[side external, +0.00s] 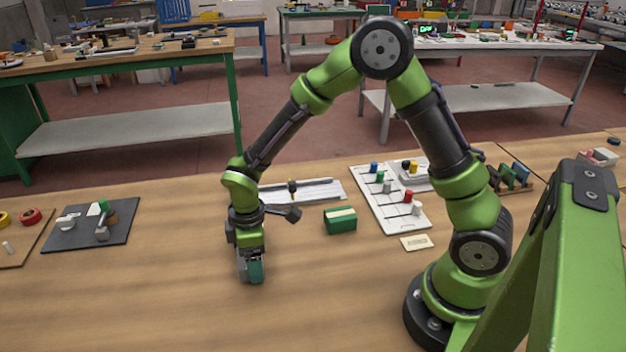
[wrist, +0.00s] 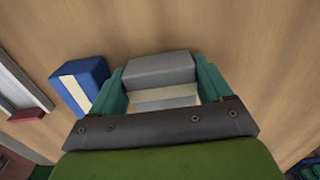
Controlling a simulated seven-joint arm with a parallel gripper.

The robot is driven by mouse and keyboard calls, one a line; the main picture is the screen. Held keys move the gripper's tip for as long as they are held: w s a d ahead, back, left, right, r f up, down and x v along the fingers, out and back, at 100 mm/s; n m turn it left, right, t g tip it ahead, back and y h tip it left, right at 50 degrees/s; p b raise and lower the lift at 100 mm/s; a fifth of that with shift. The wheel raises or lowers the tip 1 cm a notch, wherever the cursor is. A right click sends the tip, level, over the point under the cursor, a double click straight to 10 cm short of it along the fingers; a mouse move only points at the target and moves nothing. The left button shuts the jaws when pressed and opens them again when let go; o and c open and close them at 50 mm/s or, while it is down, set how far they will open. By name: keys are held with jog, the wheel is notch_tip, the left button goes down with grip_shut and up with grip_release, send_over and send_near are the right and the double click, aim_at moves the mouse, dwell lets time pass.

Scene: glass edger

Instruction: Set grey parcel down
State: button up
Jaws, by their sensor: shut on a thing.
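The grey parcel (wrist: 160,72), a block with a pale band, sits between the teal fingers of my gripper (wrist: 163,88) in the wrist view. My gripper is shut on it. In the side view my gripper (side external: 250,270) points down low over the front left of the wooden table, and the parcel is mostly hidden by the fingers. I cannot tell whether its underside touches the table.
A blue parcel with a cream stripe (wrist: 83,84) lies just left of my gripper in the wrist view. A green box (side external: 340,220), white tray (side external: 325,190), white peg board (side external: 380,205) and dark mat (side external: 70,237) stand around. The table front is clear.

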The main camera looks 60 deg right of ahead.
jog(key=shift+f, duration=0.15)
jog(key=o, duration=1.1)
notch_tip(320, 180, up, 11)
jog(key=s+d+r+m+t, duration=0.2)
jog(key=s+r+m, duration=0.2)
jog(key=s, duration=0.1)
jog(key=s+d+r+m+t+y, duration=0.1)
jog(key=s+d+r+m+t, duration=0.1)
jog(key=s+r+m, duration=0.2)
jog(key=s+d+r+m+t+y, duration=0.1)
jog(key=s+d+r+m+t, duration=0.1)
jog(key=s+r+m+t, duration=0.1)
jog(key=shift+s+d+r+m, duration=0.15)
jog(key=shift+s+r+m, duration=0.35)
jog(key=shift+s, duration=0.2)
jog(key=shift+s+d+r+m, duration=0.15)
jog(key=shift+s+r+m, duration=0.2)
jog(key=shift+s+m, duration=0.3)
